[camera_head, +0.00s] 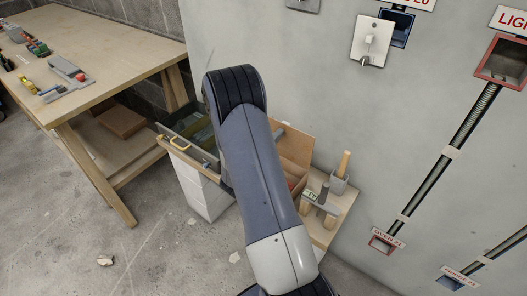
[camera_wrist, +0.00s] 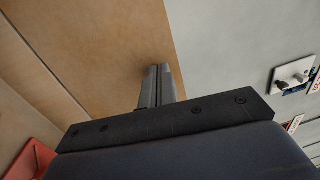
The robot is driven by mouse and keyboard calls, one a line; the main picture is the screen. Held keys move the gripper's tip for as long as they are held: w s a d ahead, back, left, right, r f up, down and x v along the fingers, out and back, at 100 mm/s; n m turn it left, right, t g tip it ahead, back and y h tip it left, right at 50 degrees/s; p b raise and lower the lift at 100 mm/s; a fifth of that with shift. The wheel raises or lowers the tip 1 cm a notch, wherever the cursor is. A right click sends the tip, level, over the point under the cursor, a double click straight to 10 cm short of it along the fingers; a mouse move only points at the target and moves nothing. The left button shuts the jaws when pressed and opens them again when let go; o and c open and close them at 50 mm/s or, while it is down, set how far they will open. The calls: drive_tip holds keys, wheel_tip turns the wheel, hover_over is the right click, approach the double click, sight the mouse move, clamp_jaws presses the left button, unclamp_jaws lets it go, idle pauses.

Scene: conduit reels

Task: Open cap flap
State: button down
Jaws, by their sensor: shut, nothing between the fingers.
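A pale square cap flap (camera_head: 371,41) with a small knob and a lower lip is on the grey wall, at the upper right of the head view. It partly covers a blue-framed wall box (camera_head: 399,25); I cannot tell how far open it stands. A similar pale plate with a knob (camera_wrist: 292,74) shows at the right edge of the wrist view. My gripper (camera_wrist: 159,80) is shut and empty in the wrist view, in front of a brown wooden panel and apart from the plate. In the head view my arm hides it.
A red-framed wall box (camera_head: 504,62) is at the right, with a conduit running down. A wooden workbench (camera_head: 100,55) with tools stands at the left. An open box (camera_head: 185,143) and a small wooden stand (camera_head: 338,205) are near my arm. Floor at lower left is mostly clear.

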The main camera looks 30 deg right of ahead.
drive_tip(key=r+p+v, duration=0.1)
drive_tip(key=v, duration=1.2)
drive_tip(key=shift+s+a+r, duration=0.2)
drive_tip(key=shift+a+r, duration=0.1)
drive_tip(key=shift+a, duration=0.05)
drive_tip(key=shift+d, duration=0.1)
drive_tip(key=f+b+x, duration=0.1)
drive_tip(key=x, duration=1.2)
drive_tip(key=shift+w+d+f, duration=0.2)
drive_tip(key=shift+d+f, duration=0.05)
drive_tip(key=shift+f, duration=0.1)
drive_tip(key=shift+r, duration=0.1)
